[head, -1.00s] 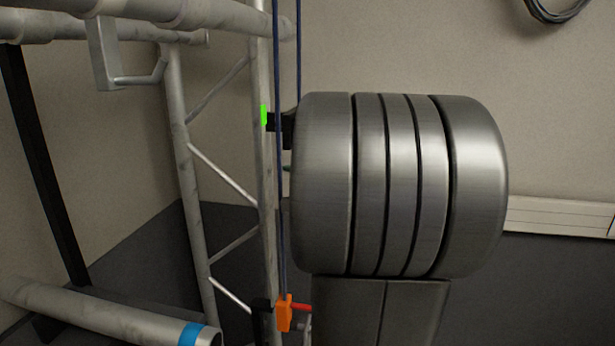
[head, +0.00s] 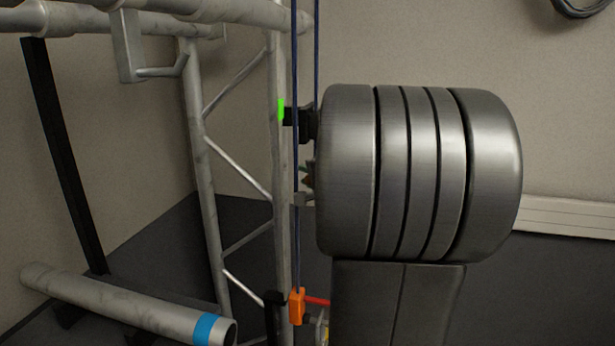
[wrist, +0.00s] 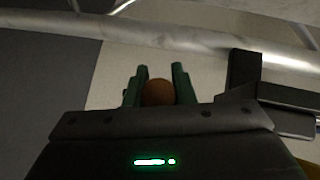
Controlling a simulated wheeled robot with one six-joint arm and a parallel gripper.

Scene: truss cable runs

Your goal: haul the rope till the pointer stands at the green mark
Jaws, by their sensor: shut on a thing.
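A dark blue rope (head: 296,220) runs down in front of the truss to an orange block (head: 296,306) with a red lever (head: 317,300). A bright green mark (head: 281,109) is on the truss upright. A black piece (head: 290,117) stands against the mark's lower part; I cannot tell whether it is the pointer. In the wrist view my gripper (wrist: 160,68) is shut on a round brown thing (wrist: 158,92) between its green fingers. In the head view my arm hides most of the gripper. Whether the brown thing joins the rope is not visible.
The truss upright (head: 279,190) stands close left of the rope. A pipe with a blue band (head: 203,328) lies low at left. A dark post (head: 62,150) is farther left. A coiled cable (head: 583,8) hangs on the wall at upper right.

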